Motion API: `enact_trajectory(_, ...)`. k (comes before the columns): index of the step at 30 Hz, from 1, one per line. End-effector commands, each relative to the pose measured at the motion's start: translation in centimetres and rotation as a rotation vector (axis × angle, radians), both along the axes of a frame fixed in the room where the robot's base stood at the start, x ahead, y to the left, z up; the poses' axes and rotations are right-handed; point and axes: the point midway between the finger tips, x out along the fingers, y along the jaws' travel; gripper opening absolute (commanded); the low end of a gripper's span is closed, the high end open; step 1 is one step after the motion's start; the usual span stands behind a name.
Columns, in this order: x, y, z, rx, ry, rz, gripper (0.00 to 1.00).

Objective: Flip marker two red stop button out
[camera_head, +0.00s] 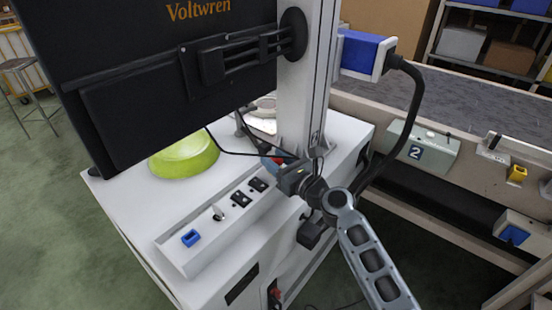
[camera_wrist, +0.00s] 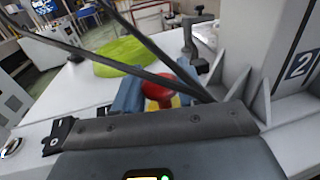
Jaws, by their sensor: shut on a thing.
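The red stop button (camera_wrist: 158,88) is a round red knob over a yellow base in the wrist view. In the head view only a bit of red (camera_head: 278,160) shows beside my gripper. My gripper (camera_wrist: 157,92) has a blue-grey finger on each side of the red knob and is shut on it. In the head view my gripper (camera_head: 274,162) reaches in low beside the white post (camera_head: 304,70). The button's lower part is mostly hidden.
Black cables (camera_head: 240,152) run close by my gripper. A dark monitor (camera_head: 150,70) overhangs the white cabinet top. A green bowl (camera_head: 185,156) and a panel with switches (camera_head: 240,198) are to the left. Another marker 2 box (camera_head: 420,148) is on the conveyor side.

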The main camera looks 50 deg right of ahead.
Motion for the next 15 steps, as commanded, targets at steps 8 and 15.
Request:
enact_trajectory(8,0.10,-0.07,0.61,-0.003,-0.012,-0.001,0.50)
enact_trajectory(15,0.09,-0.13,0.58,-0.003,-0.011,-0.002,0.66)
